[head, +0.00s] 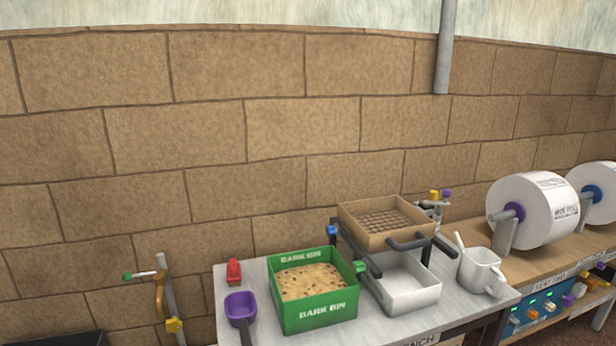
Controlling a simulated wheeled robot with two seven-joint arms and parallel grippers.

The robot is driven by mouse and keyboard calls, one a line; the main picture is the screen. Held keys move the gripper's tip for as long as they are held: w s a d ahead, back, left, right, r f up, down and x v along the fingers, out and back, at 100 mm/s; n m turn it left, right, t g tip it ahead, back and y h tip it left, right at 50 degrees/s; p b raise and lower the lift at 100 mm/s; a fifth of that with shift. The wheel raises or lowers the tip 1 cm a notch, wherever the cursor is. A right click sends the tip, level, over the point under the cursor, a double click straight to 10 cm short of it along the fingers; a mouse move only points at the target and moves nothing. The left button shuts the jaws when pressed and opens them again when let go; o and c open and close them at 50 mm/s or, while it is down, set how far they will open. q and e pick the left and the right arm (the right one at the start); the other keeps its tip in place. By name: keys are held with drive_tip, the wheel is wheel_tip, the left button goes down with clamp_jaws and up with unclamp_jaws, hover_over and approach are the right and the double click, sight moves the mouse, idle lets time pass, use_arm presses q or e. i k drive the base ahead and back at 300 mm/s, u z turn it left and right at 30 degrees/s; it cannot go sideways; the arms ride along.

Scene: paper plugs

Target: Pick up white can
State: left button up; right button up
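A white can (480,271) with a spout at its upper left and a handle at its lower right stands upright near the right end of the light grey bench (232,335). Neither of my grippers shows in the head view, so nothing is seen touching the can.
Left of the can are a white tray (408,290) under a brown sieve (388,228) with dark handles, a green bark bin (314,316), a purple scoop (240,304) and a red object (234,271). Large white paper rolls (530,208) stand on the wooden bench at the right.

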sight(479, 268)
drive_tip(key=k, duration=0.65)
drive_tip(key=z, duration=0.9)
drive_tip(key=i, duration=0.75)
drive_tip(key=z, duration=0.75)
drive_tip(key=i, duration=1)
drive_tip(key=u, duration=0.95)
drive_tip(key=i, duration=0.6)
drive_tip(key=u, duration=0.6)
